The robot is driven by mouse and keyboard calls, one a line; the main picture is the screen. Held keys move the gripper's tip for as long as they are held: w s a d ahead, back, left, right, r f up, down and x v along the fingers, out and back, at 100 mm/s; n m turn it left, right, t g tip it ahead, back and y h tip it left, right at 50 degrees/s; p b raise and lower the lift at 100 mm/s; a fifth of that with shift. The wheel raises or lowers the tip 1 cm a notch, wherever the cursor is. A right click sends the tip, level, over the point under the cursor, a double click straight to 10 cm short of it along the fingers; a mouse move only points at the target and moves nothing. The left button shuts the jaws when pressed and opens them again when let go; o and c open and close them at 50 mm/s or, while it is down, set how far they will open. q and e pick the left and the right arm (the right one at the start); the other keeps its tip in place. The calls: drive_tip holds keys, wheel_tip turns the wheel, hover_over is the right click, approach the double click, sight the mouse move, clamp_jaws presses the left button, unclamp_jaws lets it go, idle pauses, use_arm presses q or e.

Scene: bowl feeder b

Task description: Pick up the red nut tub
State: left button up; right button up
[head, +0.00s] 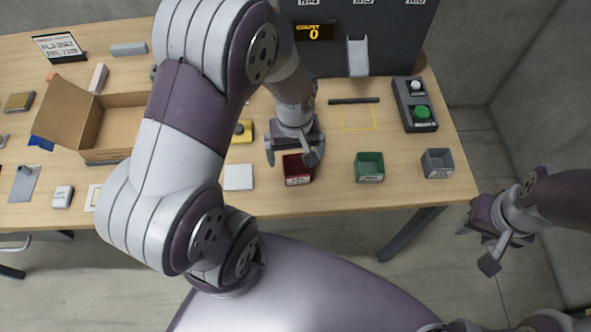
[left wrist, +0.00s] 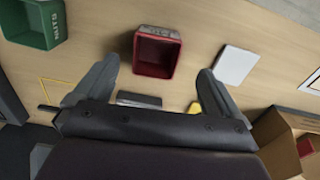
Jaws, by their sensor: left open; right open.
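The red nut tub (head: 297,177) stands on the table near its front edge, open at the top, with a pale label on its front. My left gripper (head: 296,157) is above and just behind the tub in the head view and partly covers its rear rim. In the left wrist view the tub (left wrist: 156,52) lies ahead of and between the two open fingers of the left gripper (left wrist: 152,75), apart from both. The inside of the tub looks empty. My right gripper (head: 481,250) is open and empty, off the table's right front side.
A green tub (head: 369,167) and a grey tub (head: 437,163) stand to the right of the red one. A white pad (head: 238,177) lies to its left. A cardboard box (head: 118,128) and a button box (head: 415,104) stand further out. A dark feeder panel rises behind.

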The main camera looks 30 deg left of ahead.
sight(297, 169)
use_arm(q)
drive_tip(key=f, duration=0.8)
drive_tip(key=shift+w+d, duration=0.1)
drive_tip(key=shift+w, duration=0.15)
drive_tip(key=shift+r, duration=0.1)
drive_tip(key=c, duration=1.1)
